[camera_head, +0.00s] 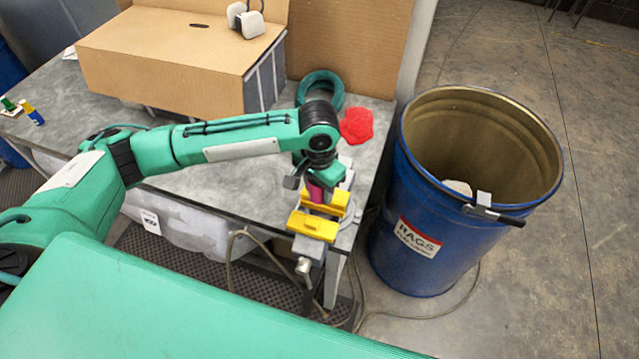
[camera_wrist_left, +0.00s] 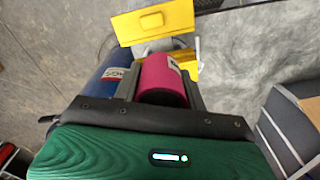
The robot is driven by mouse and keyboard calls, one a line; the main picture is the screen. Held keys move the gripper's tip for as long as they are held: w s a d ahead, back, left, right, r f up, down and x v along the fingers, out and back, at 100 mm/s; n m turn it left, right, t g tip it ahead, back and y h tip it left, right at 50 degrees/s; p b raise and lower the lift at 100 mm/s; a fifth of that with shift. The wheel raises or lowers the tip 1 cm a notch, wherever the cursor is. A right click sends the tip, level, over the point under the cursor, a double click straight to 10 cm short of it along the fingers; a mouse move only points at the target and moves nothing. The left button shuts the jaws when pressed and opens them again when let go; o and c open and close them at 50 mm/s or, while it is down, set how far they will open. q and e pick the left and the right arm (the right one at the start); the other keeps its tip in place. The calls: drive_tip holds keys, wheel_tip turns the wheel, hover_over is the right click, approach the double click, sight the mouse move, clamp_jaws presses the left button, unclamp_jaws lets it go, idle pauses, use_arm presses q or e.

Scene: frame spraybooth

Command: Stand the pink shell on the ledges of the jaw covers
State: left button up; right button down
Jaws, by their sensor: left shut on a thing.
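My left gripper (camera_head: 314,190) is shut on the pink shell (camera_head: 316,193), a short cylinder with a pale label. In the left wrist view the shell (camera_wrist_left: 160,82) sits between the two fingers. The gripper points down over the vise (camera_head: 310,250) at the table's front right corner. The vise carries two yellow jaw covers, a near one (camera_head: 312,226) and a far one (camera_head: 340,203). The shell is over the gap between them in the head view. Its lower end is hidden, so I cannot tell whether it touches the ledges. My right gripper is out of view.
A blue drum (camera_head: 400,262) labelled RAGS stands on the floor right of the table (camera_head: 230,190). A red cloth (camera_head: 357,126) and a dark green ring (camera_head: 335,90) lie behind the vise. A large cardboard box (camera_head: 150,75) fills the table's back.

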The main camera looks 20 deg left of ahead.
sight(313, 226)
use_arm(q)
drive_tip(key=shift+w, duration=0.15)
drive_tip(key=shift+f+p, duration=0.45)
drive_tip(key=shift+p, duration=0.05)
drive_tip(key=shift+f, duration=1.75)
drive_tip(key=shift+f+b, duration=0.15)
drive_tip(key=shift+b, duration=0.15)
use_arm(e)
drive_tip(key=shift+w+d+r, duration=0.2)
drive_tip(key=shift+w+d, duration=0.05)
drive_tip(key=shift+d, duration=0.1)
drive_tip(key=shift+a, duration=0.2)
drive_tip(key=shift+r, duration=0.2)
use_arm(q)
drive_tip(key=shift+p, duration=0.6)
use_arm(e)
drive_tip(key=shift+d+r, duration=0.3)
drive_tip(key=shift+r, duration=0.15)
